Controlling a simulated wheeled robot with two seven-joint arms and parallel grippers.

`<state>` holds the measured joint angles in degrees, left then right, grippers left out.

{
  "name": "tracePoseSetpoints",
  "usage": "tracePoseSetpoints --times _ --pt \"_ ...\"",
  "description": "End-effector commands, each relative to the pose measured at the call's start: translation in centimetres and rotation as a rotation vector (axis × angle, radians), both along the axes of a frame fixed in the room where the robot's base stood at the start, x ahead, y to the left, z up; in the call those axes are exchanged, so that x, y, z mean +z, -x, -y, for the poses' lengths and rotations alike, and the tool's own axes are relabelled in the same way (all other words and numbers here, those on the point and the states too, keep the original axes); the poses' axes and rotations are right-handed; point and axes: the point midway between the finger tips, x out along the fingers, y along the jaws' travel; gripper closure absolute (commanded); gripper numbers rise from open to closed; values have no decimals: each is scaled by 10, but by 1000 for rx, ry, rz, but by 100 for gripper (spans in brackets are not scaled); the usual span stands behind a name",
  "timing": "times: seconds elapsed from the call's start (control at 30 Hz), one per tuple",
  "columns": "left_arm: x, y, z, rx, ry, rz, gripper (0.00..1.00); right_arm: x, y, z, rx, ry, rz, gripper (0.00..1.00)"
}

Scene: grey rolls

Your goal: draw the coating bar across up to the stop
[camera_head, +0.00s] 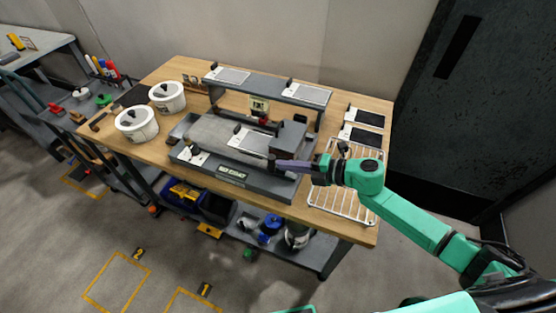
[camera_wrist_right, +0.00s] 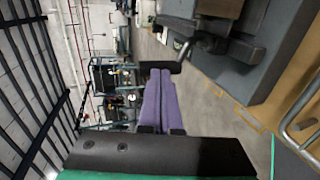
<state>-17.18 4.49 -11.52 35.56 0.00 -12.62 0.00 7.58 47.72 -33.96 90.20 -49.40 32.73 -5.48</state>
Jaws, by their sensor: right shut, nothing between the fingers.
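The coater (camera_head: 240,178) is a long grey bench unit with a pale bed (camera_head: 213,133) and a white panel lying on it. A dark grey block (camera_head: 290,137), apparently the coating bar's carriage, sits at its right end. My right gripper (camera_head: 274,166) has purple fingers, shut and empty, at the coater's front right edge beside the block. The stop cannot be made out. My left gripper is not in view.
Two white tubs (camera_head: 136,123) stand at the table's left. A raised shelf (camera_head: 268,86) with white panels runs behind the coater. A wire rack (camera_head: 345,185) lies at the right under my arm, with dark panels (camera_head: 361,134) behind it. The lower shelf holds bins and cans.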

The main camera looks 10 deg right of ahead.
Motion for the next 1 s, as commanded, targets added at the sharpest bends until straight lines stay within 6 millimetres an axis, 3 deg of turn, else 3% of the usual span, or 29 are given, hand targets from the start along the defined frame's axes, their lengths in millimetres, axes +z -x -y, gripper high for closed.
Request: tracePoseSetpoints --times 1.0 --pt "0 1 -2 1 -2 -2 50 0 -10 -15 0 -1 0 100"
